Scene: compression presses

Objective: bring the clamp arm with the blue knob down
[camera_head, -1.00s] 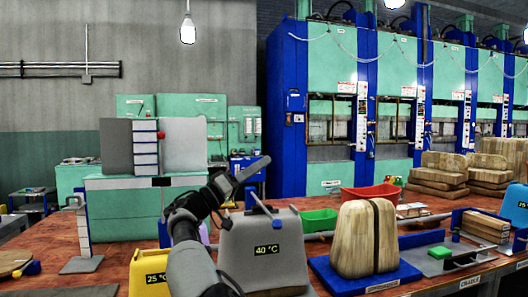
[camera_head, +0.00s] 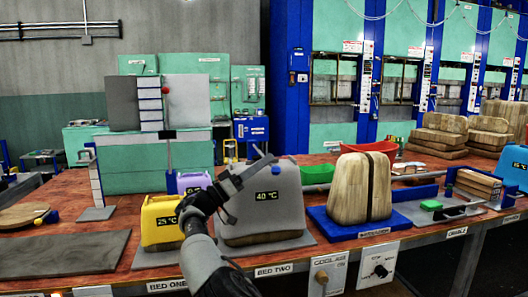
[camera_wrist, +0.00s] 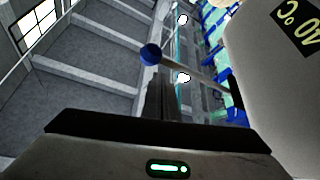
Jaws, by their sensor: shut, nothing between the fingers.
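In the wrist view a round blue knob (camera_wrist: 150,54) sits at the end of a thin grey clamp arm (camera_wrist: 200,80), which runs right towards the grey 40 °C block (camera_wrist: 262,60). The knob shows just beyond the fingertips of my gripper (camera_wrist: 162,82); I cannot tell whether they touch. In the head view my gripper (camera_head: 268,160) is shut and empty, in front of the upper part of the grey block (camera_head: 285,205) marked BED TWO.
A yellow 25 °C block (camera_head: 158,218) stands left of the grey block. A wooden block with a dark strap (camera_head: 362,188) stands on a blue base to the right. A separate small blue knob (camera_head: 52,216) lies far left. A red bin (camera_head: 375,149) and green bin (camera_head: 318,174) stand behind.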

